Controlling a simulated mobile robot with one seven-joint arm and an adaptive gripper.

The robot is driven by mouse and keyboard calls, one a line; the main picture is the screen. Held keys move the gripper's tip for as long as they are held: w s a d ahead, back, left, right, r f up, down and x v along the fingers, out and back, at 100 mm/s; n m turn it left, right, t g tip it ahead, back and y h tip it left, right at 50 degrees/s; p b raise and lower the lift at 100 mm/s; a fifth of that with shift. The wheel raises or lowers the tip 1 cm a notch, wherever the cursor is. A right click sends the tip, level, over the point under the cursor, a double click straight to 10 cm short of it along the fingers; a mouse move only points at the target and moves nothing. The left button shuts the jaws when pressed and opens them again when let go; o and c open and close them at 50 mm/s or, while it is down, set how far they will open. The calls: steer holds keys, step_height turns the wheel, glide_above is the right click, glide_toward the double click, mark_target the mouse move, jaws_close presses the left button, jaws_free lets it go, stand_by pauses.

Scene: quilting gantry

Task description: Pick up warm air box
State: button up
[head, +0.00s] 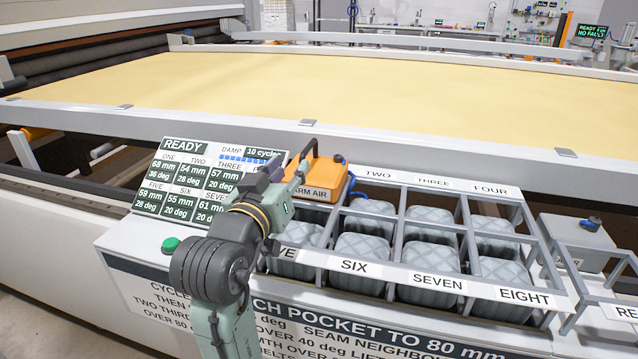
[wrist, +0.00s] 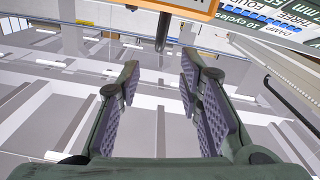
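The warm air box (head: 327,176) is orange with a pale label partly reading "ARM AIR". It sits at the back left of the pocket frame in the head view, beside the display panel. My gripper (head: 296,176) is at its left side, overlapping its left edge and label. In the wrist view my gripper (wrist: 160,76) has its two purple-padded fingers spread with nothing between them. The orange edge of the box (wrist: 196,8) shows at the top of that view, beyond the fingertips, with a dark rod below it. I cannot tell whether a finger touches the box.
The grey pocket frame (head: 374,268) holds several quilted grey blocks, right of my arm. The READY display panel (head: 180,181) stands close on the left. A green button (head: 170,244) is below it. A grey box (head: 575,240) is at the right. The yellow quilting bed (head: 330,90) lies behind.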

mark_target(304, 153)
steer(key=p+x, duration=0.1)
steer(key=x, duration=0.4)
steer(key=shift+f+p+x, duration=0.15)
steer(key=shift+p+x, duration=0.45)
steer(key=shift+x, duration=0.85)
steer(key=shift+f+p+x, duration=0.15)
steer(key=shift+p+x, duration=0.4)
steer(key=shift+x, duration=0.9)
steer(key=shift+d, duration=0.15)
steer(key=shift+c, duration=0.5)
jaws_close()
steer(key=shift+s+r, duration=0.1)
